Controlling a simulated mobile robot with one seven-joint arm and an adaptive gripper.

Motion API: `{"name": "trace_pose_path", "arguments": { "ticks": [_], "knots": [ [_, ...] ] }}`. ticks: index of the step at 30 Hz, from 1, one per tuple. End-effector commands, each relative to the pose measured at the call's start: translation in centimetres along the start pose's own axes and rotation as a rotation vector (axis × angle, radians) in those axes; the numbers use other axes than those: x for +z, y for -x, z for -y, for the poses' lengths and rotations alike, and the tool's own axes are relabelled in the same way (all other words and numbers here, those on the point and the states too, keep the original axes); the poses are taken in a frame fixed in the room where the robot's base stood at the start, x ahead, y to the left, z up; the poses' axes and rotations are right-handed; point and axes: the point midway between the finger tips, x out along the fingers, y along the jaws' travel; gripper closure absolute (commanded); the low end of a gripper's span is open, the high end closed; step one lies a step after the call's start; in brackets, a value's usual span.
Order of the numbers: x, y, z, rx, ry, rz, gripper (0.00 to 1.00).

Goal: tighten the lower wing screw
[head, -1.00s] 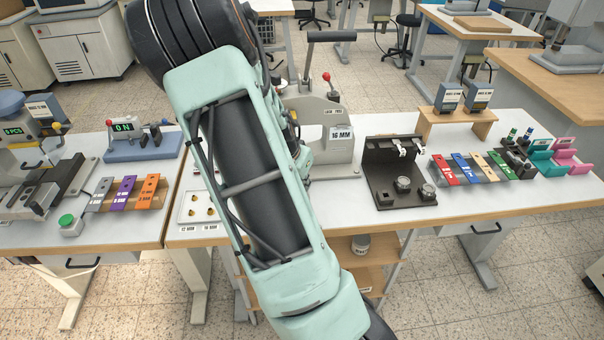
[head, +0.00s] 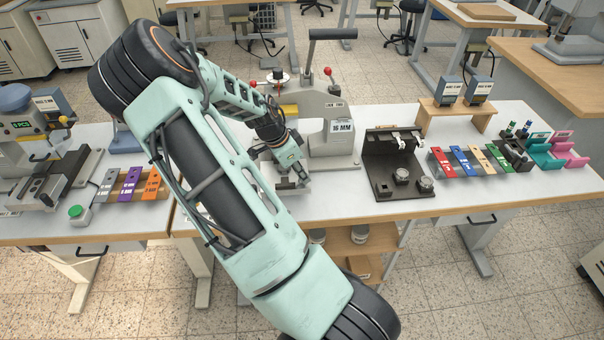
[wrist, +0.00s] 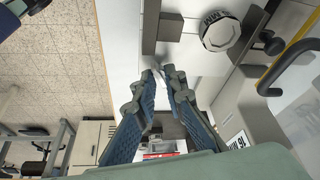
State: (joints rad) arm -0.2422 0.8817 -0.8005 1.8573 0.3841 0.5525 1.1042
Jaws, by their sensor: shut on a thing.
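My gripper (head: 292,183) is low in front of the grey press marked 16 MM (head: 327,124), at the left front of its base. In the wrist view my gripper (wrist: 157,78) has its two blue-grey fingers close together, closed on a small pale piece at the tips. This fits the lower wing screw, but the fingers hide most of it and its turn cannot be read. A dark bar of the press (wrist: 150,27) lies just beyond the fingertips. No other wing screw can be made out.
A round labelled knob (wrist: 219,33) and a dark knob (wrist: 273,45) are near the fingers. A black fixture (head: 387,165) stands right of the press, then coloured blocks (head: 470,161). Purple and orange blocks (head: 131,182) are at left. Some bare white tabletop is in front.

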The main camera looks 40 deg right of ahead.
Motion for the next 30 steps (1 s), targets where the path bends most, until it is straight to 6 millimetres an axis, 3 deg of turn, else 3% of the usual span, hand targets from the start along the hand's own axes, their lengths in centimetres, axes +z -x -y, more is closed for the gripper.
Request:
{"name": "trace_pose_path", "arguments": {
  "ticks": [28, 29, 30],
  "knots": [
    [0.12, -0.02, -0.03, 0.000, 0.003, 0.002, 1.00],
    [0.12, -0.02, -0.03, 0.000, 0.003, 0.002, 0.88],
    [0.12, -0.02, -0.03, 0.000, 0.003, 0.002, 0.84]
  ]
}}
